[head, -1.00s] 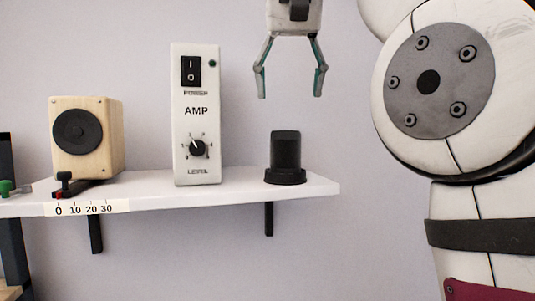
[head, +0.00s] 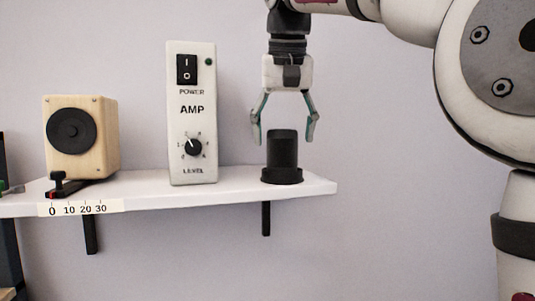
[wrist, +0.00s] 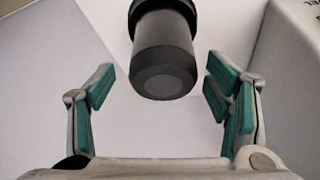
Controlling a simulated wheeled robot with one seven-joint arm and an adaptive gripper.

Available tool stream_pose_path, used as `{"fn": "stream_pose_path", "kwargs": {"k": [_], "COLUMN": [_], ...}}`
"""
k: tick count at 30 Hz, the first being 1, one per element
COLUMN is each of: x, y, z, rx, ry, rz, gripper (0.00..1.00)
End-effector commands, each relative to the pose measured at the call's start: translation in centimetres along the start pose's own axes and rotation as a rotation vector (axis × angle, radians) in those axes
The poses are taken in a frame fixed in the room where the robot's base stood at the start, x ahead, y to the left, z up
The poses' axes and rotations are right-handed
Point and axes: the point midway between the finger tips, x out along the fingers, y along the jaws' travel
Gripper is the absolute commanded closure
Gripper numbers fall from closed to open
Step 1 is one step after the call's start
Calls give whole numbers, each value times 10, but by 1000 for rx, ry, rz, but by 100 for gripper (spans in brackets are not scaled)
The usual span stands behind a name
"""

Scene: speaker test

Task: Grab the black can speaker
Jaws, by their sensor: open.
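The black can speaker (head: 283,153) stands upright on a wider dark base near the right end of the white shelf. My gripper (head: 285,139) points down above it, open, with its fingertips on either side of the can's top in the head view. In the wrist view the black can speaker (wrist: 164,58) shows its round end ahead of my gripper (wrist: 158,85), between the two teal-padded fingers but toward the top of the picture. Gaps show on both sides, and the gripper holds nothing.
The white AMP box (head: 192,112) with switch and knob stands left of the can on the shelf (head: 235,190). A wooden speaker box (head: 80,137) and a slider over a number scale (head: 82,209) are farther left. The shelf's right end is bare.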

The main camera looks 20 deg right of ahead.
Motion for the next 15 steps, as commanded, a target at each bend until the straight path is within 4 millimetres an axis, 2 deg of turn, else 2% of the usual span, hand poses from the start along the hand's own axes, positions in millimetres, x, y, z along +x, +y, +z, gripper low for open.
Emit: {"fn": "stream_pose_path", "kwargs": {"k": [9,15], "x": [39,46], "y": [-2,-3], "z": [4,2], "rx": [0,-1], "ry": [-3,-1], "rz": [1,0], "gripper": [28,28]}}
